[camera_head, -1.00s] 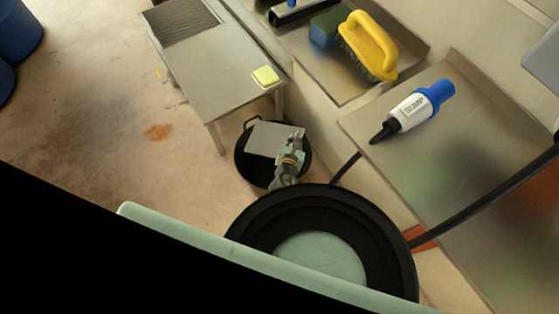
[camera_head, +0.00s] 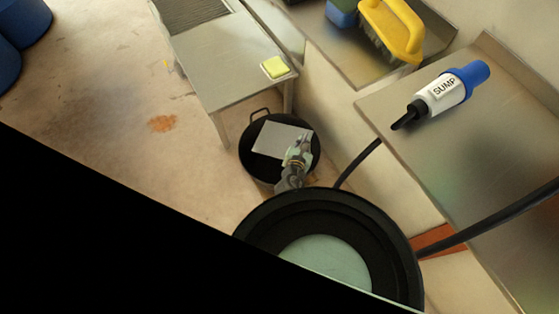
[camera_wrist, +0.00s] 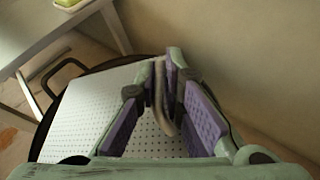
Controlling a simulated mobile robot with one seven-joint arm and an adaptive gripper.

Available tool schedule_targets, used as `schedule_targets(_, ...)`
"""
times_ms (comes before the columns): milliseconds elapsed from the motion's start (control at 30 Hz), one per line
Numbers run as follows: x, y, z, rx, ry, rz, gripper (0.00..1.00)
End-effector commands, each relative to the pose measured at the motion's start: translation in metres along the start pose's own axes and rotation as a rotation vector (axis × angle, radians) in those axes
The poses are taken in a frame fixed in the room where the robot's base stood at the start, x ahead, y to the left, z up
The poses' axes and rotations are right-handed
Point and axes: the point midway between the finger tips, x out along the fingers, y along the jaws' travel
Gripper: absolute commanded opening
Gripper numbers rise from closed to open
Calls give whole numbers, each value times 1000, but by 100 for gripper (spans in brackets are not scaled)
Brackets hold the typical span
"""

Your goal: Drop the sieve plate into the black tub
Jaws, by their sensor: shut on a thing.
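The sieve plate (camera_head: 272,140) is a pale grey rectangular sheet. In the wrist view its surface (camera_wrist: 85,115) shows rows of small holes. My gripper (camera_head: 301,146) is shut on the plate's right side, where a bent handle-like strip (camera_wrist: 163,100) stands between the purple-padded fingers. The black tub (camera_head: 247,157) stands on the floor, round, with a wire handle at its far left. The plate is over the tub's opening, within its outline in the head view. I cannot tell how far above the tub's bottom it is.
A metal table (camera_head: 225,70) with a yellow sponge (camera_head: 275,67) stands behind the tub. At the right, metal surfaces hold a yellow brush (camera_head: 393,28) and a bottle marked SUMP (camera_head: 444,90). A black hose (camera_head: 358,164) runs beside the tub. Open floor lies to the left.

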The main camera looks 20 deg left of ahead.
Motion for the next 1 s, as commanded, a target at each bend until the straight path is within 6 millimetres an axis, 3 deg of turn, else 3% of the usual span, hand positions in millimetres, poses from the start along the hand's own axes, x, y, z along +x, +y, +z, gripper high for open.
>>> schedule_targets(133, 0, 2, 4, 3, -5, 3, 0)
schedule_targets(167, 0, 2, 4, 3, -5, 3, 10)
schedule_targets(500, 0, 1, 2, 1, -2, 1, 32)
schedule_targets(800, -1, -1, -2, -2, 4, -3, 33)
schedule_targets(1000, -6, 4, 15, 0, -1, 1, 33)
